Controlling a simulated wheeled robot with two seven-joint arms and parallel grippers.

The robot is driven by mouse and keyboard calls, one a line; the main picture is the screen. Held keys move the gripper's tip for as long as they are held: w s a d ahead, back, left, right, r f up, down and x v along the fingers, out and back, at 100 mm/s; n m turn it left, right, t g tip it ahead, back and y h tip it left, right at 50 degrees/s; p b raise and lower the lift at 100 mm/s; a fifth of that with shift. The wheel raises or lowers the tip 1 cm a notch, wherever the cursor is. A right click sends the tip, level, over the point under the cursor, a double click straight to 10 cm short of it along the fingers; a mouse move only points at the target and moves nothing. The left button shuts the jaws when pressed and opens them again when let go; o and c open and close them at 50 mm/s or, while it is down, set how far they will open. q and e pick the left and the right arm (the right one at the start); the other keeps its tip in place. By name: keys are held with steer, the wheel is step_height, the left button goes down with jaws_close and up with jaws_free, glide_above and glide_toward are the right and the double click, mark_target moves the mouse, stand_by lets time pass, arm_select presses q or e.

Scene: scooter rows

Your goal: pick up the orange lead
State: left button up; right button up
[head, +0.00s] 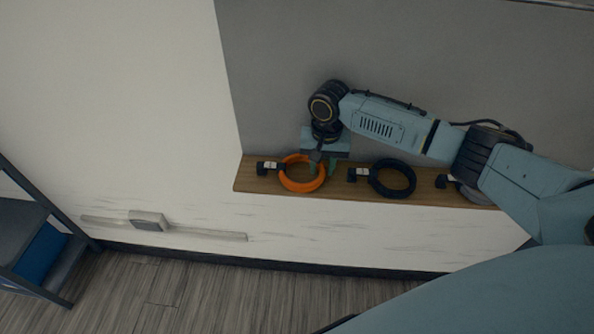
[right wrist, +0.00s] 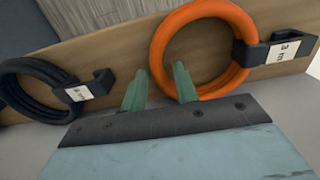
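The orange lead (head: 287,181) is a coiled ring with a black end block and white label, lying on a wooden shelf (head: 262,187). It also shows in the right wrist view (right wrist: 245,22). My right gripper (head: 322,169) is over the ring's right side in the head view. In the right wrist view its two green fingers (right wrist: 159,67) are apart, one at the inside of the ring and one outside it. I cannot tell whether they touch the lead. My left gripper is not in view.
A black coiled lead (head: 409,183) lies just right of the orange one and shows in the right wrist view (right wrist: 25,95). A grey wall panel stands behind the shelf. A dark frame (head: 38,235) stands at far left.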

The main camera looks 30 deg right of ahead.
jaws_close()
steer(key=shift+r, duration=0.1)
